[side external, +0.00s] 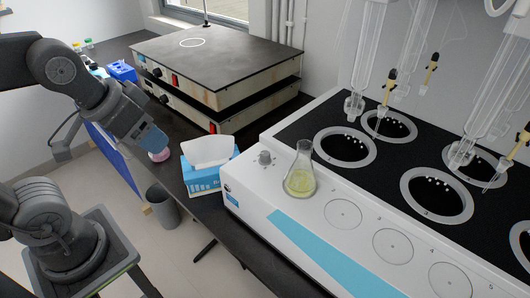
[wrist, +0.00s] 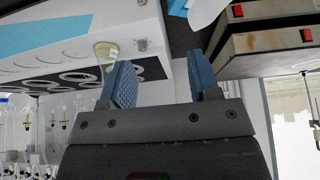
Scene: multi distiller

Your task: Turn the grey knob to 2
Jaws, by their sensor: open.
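The grey knob (side external: 265,157) sits on the white top panel of the distiller (side external: 330,205), near its left end and just left of a flask. Small marks surround the knob, but its setting is too small to read. In the wrist view the knob (wrist: 142,45) appears small and distant on the white panel, between the two fingers in the picture. My gripper (side external: 154,142) is to the left of the distiller, beyond the tissue box and apart from the knob. In the wrist view its blue fingers (wrist: 160,65) are spread open with nothing between them.
A conical flask (side external: 301,175) with yellowish liquid stands close to the knob's right. A tissue box (side external: 203,178) stands left of the distiller's end. Stacked hotplates (side external: 220,75) are behind. Glass tubes (side external: 366,55) rise over the black wells. A grey bin (side external: 162,205) is below.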

